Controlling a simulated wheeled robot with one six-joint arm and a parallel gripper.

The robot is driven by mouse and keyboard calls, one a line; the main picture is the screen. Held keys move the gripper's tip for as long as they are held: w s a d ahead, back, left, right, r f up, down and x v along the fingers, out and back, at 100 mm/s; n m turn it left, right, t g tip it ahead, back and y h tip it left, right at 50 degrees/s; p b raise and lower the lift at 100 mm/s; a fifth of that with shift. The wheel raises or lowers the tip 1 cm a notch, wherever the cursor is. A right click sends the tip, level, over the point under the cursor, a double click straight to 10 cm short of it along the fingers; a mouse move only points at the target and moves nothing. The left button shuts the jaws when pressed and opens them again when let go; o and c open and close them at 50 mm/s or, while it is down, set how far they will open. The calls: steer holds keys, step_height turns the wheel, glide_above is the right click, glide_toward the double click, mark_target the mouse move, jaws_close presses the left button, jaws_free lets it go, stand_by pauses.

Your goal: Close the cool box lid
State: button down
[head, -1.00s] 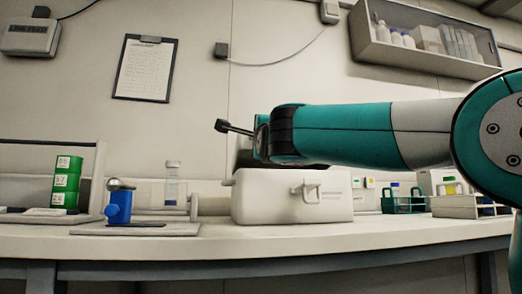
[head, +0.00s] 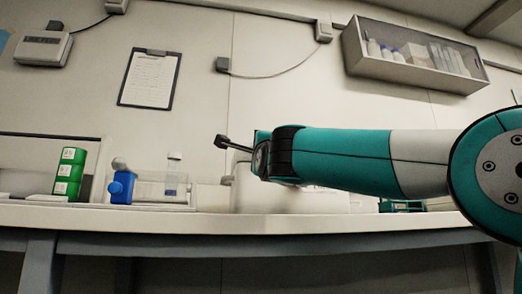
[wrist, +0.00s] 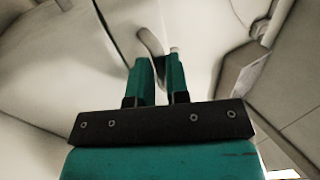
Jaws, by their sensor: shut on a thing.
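The white cool box (head: 300,200) stands on the bench in the head view. My arm crosses in front of it and hides its upper part, so I cannot tell the lid's angle there. In the wrist view, pale surfaces fill the area around my gripper (wrist: 159,62). Its two teal fingers are close together, shut on a pale curved bar (wrist: 150,40) that looks like the lid handle. The exact contact is hard to make out. The fingertips are hidden in the head view.
A teal rack (head: 400,206) stands right of the box. A wall cabinet (head: 410,56) hangs above. The floor under the bench looks clear.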

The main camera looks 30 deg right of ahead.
steer(key=shift+w+f, duration=0.2)
steer(key=shift+f, duration=0.3)
steer(key=c, duration=1.1)
jaws_free()
steer(key=shift+r, duration=0.15)
steer(key=shift+p+v, duration=1.6)
steer(key=shift+v, duration=7.15)
steer(key=shift+r, duration=0.15)
